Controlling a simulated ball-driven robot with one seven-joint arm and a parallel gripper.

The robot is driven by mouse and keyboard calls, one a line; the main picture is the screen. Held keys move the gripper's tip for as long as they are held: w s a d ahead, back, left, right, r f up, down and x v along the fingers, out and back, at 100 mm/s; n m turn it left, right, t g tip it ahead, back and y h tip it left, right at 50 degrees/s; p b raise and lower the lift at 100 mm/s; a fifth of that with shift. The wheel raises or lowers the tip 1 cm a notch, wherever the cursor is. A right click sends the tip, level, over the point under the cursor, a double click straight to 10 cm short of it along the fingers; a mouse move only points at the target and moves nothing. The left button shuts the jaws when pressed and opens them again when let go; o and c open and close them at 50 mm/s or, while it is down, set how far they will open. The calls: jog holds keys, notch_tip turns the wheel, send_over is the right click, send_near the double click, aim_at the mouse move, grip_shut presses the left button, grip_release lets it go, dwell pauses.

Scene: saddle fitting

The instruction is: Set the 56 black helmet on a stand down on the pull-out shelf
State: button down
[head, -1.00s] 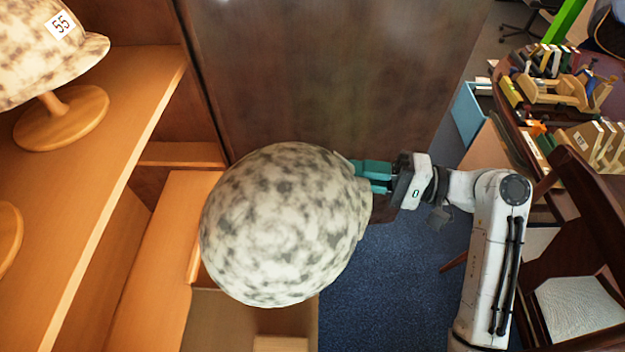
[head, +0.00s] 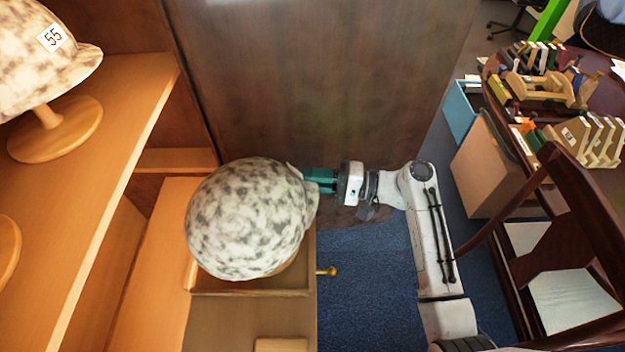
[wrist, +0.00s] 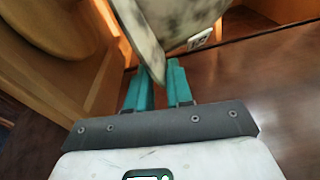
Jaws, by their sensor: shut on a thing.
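The helmet (head: 250,218) in my gripper looks mottled cream and grey, not black. My gripper (head: 308,180), with teal fingers, is shut on its brim at the right side. The wrist view shows the brim (wrist: 140,35) between the fingers (wrist: 160,82) and a white tag (wrist: 200,40) too small to read. The helmet hangs over the pull-out shelf (head: 250,291), whose front rim and right edge show below it. The helmet hides most of the shelf and its own stand. I cannot tell whether it touches the shelf.
A similar helmet (head: 45,55) tagged 55 stands on the upper left shelf (head: 110,140). A brass knob (head: 327,271) sticks out right of the pull-out shelf. A dark wooden panel (head: 330,80) rises behind. A chair (head: 560,245) and a cluttered table (head: 600,125) are at right.

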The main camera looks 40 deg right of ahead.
jog(key=shift+f, duration=0.35)
jog(key=c, duration=1.5)
grip_release()
jog(key=shift+f, duration=0.25)
jog(key=o, duration=0.5)
jog(key=shift+r, duration=0.1)
jog(key=shift+r, duration=0.15)
jog(key=b+v, duration=0.2)
jog(key=v, duration=1)
jog(key=shift+s, duration=0.1)
